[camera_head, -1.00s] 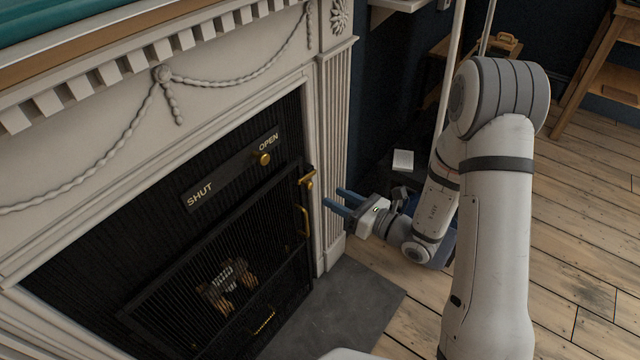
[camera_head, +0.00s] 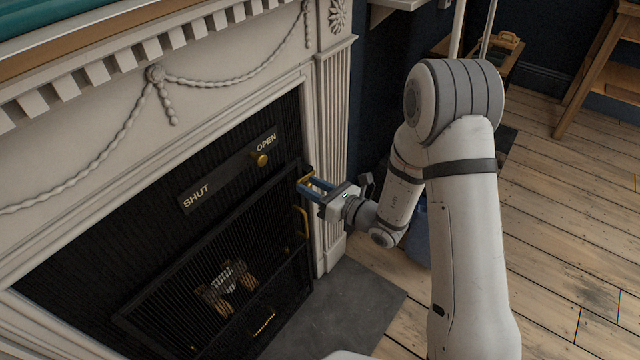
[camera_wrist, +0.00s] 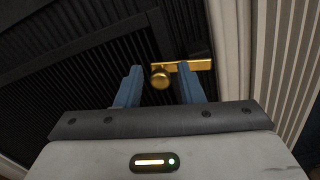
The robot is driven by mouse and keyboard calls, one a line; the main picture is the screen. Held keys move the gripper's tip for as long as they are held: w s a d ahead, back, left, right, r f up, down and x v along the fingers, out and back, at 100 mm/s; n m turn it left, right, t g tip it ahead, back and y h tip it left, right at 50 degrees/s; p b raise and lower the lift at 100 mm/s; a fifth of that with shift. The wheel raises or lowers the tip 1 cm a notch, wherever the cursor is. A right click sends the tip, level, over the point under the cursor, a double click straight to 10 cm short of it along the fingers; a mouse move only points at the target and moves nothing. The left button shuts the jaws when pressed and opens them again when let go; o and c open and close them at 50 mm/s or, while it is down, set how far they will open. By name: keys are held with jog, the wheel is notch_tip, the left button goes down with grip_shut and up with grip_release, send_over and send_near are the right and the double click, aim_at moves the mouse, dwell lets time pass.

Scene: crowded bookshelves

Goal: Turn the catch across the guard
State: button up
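The brass catch (camera_head: 305,182) sits at the upper right corner of the black fireguard (camera_head: 235,262). In the wrist view the catch (camera_wrist: 188,66) is a horizontal gold bar with a round knob (camera_wrist: 160,77) at its left end. My gripper (camera_head: 310,186) is at the catch, with its two blue fingers apart. In the wrist view my gripper (camera_wrist: 161,72) has one finger left of the knob and the other right of it, below the bar. The knob lies between the fingertips with gaps showing on both sides. Whether a finger touches the bar cannot be told.
A brass slider knob (camera_head: 261,160) stands near OPEN on the plate (camera_head: 220,180) above the guard. A brass handle (camera_head: 302,222) is on the guard below the catch. The white fluted pillar (camera_head: 333,150) stands close right of the catch. The hearth slab (camera_head: 350,305) is clear.

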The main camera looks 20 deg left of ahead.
grip_shut()
jog(key=f+n+b, duration=0.1)
jog(key=n+b, duration=0.2)
jog(key=shift+s+f+b, duration=0.15)
jog(key=shift+b, duration=0.15)
jog(key=shift+o, duration=0.9)
grip_release()
jog(key=p+v, duration=0.1)
jog(key=v, duration=0.7)
